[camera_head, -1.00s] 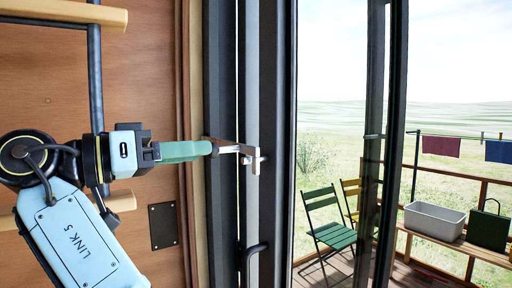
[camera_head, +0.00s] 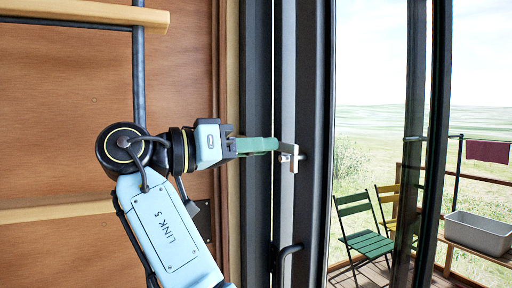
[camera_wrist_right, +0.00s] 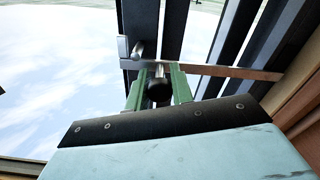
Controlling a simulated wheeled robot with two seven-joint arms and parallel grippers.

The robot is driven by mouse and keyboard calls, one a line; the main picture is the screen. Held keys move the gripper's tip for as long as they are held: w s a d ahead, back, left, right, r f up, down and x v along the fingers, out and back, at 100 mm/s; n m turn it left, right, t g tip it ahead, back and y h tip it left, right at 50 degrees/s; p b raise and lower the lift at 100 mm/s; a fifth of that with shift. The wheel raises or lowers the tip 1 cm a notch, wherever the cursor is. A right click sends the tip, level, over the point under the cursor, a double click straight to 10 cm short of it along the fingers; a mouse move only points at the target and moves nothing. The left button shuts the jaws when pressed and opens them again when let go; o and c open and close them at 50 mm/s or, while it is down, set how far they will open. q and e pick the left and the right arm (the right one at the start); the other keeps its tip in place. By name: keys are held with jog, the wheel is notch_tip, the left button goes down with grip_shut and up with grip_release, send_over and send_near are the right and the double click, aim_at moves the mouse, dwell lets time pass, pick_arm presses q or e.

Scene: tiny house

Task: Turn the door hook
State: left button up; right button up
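The door hook (camera_head: 290,154) is a small metal piece on the dark door frame; only its right end shows in the head view. In the right wrist view the hook (camera_wrist_right: 225,71) is a thin bar running across to wood on the right. My right gripper (camera_head: 277,145) is level with the hook and covers its left part. Its green fingertips (camera_wrist_right: 160,72) are apart at the bar, with a dark rounded end between them. I cannot tell whether they touch it. My left gripper is not in view.
A dark door handle (camera_head: 286,252) sits below the hook. Wooden wall and a ladder-like rail (camera_head: 138,70) are at left. Through the glass are a green folding chair (camera_head: 362,235), a yellow chair (camera_head: 388,200) and a grey tub (camera_head: 478,232) on the deck.

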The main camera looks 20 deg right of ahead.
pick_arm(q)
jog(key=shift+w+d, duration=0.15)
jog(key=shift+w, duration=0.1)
pick_arm(e)
grip_shut()
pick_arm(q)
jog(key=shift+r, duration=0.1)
pick_arm(e)
jog(key=shift+r, duration=0.1)
